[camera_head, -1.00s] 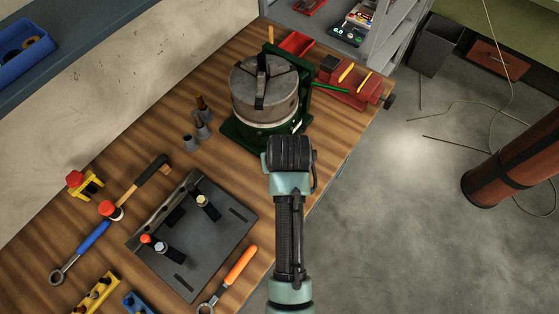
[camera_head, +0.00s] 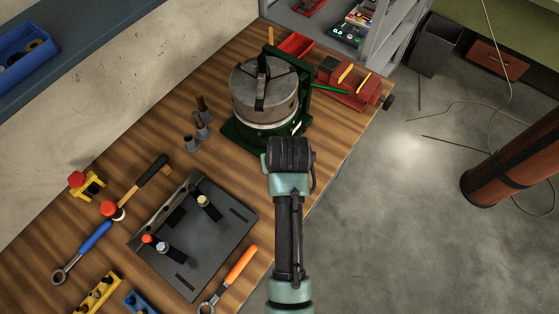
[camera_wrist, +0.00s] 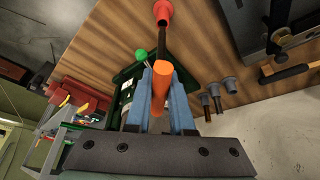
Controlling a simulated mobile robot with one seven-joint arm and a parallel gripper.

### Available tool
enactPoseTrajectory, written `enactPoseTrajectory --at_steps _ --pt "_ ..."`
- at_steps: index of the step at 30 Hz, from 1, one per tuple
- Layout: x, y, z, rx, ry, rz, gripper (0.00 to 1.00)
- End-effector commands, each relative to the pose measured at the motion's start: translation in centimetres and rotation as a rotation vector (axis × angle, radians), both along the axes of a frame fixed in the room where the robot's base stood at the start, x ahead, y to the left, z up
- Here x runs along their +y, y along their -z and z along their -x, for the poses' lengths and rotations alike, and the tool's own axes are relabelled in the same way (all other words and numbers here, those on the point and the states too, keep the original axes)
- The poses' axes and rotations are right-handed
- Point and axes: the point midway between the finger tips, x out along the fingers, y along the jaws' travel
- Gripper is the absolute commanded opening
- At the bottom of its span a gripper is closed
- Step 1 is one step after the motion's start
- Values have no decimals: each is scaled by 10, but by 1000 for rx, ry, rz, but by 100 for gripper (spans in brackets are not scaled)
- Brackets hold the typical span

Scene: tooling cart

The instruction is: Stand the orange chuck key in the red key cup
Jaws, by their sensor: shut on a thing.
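In the wrist view the orange chuck key (camera_wrist: 161,84) is between the blue fingers of my gripper (camera_wrist: 160,92), which is shut on its orange handle. A dark shank runs from the handle towards the red key cup (camera_wrist: 163,9) at the top edge. The shank overlaps the cup's near side in the picture; I cannot tell whether its tip is inside, touching or above the cup. In the head view my arm covers the gripper, the key and the cup.
A green-based chuck (camera_head: 264,95) stands just beyond my arm. Grey cups (camera_head: 190,142) stand to its left, and a red vise (camera_head: 350,83) to its right. A dark fixture plate (camera_head: 205,245) and an orange-handled wrench (camera_head: 241,265) lie nearer the front.

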Motion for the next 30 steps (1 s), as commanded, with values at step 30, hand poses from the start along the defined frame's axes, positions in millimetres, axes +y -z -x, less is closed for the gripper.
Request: enactPoseTrajectory --at_steps 30 --pt "0 7 0 -1 0 0 0"
